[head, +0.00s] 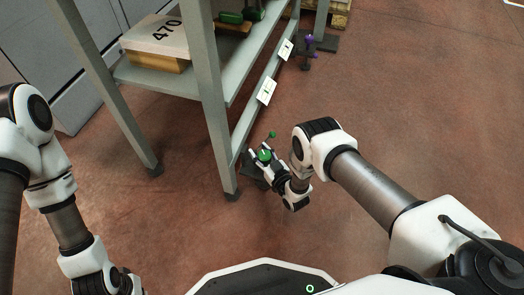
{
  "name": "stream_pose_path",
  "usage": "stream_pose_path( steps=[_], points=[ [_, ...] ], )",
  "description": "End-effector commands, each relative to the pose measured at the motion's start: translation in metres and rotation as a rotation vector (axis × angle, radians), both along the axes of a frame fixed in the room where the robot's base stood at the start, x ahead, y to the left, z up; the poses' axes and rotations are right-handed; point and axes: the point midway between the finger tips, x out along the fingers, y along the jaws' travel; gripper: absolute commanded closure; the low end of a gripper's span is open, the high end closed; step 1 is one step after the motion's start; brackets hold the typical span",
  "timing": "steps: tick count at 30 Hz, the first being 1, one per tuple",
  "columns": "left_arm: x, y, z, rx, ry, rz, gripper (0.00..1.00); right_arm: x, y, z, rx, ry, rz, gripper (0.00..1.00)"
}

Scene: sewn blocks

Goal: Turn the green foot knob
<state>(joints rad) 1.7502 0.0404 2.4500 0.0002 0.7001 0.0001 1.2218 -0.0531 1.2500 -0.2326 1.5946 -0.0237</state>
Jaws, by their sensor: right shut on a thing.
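The green foot knob (265,155) sits low by the floor, just right of the near leg of the grey shelf. A small green ball on a thin stem (272,134) stands just behind it. My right gripper (262,160) reaches in from the right and is shut on the green knob, with its fingers around it. A dark base shows partly beneath the fingers; the rest is hidden by the gripper. My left gripper (122,284) is at the bottom left, far from the knob and cut by the picture edge, so its fingers cannot be made out.
The grey shelf's near leg (215,110) stands close to my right gripper. The shelf holds a box marked 470 (160,40) and green items (240,15). A purple-knobbed fixture (309,45) stands farther back. Brown floor (420,90) is clear to the right.

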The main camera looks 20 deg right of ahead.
Motion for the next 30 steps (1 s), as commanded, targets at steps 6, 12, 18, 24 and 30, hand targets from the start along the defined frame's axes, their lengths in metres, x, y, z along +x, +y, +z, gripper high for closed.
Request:
stream_pose_path(
  steps=[6, 12, 18, 24, 30],
  points=[
    [0.0, 0.0, -0.009, 0.0, -0.001, 0.001, 1.0, -0.005, 0.003, -0.006, -0.001, 0.008, 0.204, 0.91],
    [0.001, 0.0, -0.021, 0.0, -0.003, 0.004, 1.0, -0.007, 0.007, -0.007, -0.002, 0.006, 0.394, 0.91],
    [0.002, 0.001, -0.039, 0.001, -0.005, 0.007, 1.0, -0.01, 0.01, -0.008, -0.001, 0.006, 0.583, 0.91],
    [0.003, 0.001, -0.061, 0.001, -0.008, 0.011, 1.0, -0.013, 0.013, -0.01, -0.001, 0.006, 0.768, 0.91],
    [0.007, 0.002, -0.083, 0.004, -0.02, 0.009, 1.0, -0.016, 0.014, -0.009, 0.0, 0.006, 0.926, 0.91]
  ],
)
